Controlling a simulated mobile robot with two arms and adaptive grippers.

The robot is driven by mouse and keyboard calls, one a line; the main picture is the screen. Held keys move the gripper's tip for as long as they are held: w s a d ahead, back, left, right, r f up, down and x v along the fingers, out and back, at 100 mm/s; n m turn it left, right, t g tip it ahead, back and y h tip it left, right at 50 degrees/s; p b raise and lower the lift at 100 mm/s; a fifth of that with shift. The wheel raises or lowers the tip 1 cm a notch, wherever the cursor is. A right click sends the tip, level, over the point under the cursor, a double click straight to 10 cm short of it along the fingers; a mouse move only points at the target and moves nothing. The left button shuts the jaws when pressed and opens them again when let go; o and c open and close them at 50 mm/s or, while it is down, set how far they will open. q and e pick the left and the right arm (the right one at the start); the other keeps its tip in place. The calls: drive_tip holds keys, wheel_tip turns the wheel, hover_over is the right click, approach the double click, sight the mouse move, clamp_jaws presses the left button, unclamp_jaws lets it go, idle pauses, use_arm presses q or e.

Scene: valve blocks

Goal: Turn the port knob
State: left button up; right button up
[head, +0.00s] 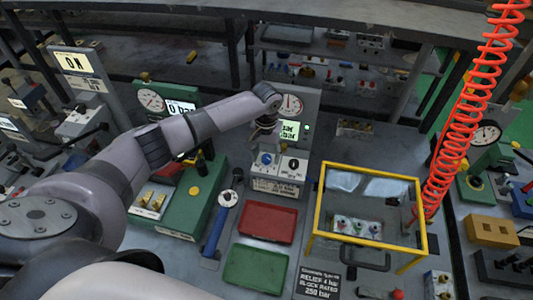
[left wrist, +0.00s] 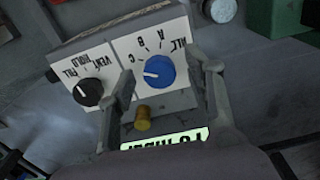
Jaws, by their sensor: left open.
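The blue knob (head: 265,158) sits on a white plate on the front of the valve block, left of a black knob (head: 293,164). In the left wrist view the blue knob (left wrist: 160,72) has labels ALL, A, B and C around it; its white mark points left, towards the C side. The black knob (left wrist: 88,92) there has FILL, HOLD and VENT labels. My left gripper (head: 264,135) is open above the block, and the wrist view shows its fingers (left wrist: 170,75) on either side of the blue knob. I cannot tell whether they touch it. My right gripper is not in view.
A gauge panel (head: 291,104) stands behind the knobs. A red tray (head: 268,238) and a green tray (head: 255,284) lie in front. A yellow-framed clear guard (head: 372,173) and a coiled red hose (head: 465,130) are at right. A green block (head: 180,222) stands at left.

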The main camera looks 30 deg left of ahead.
use_arm(q)
drive_tip(key=shift+c, duration=0.4)
clamp_jaws()
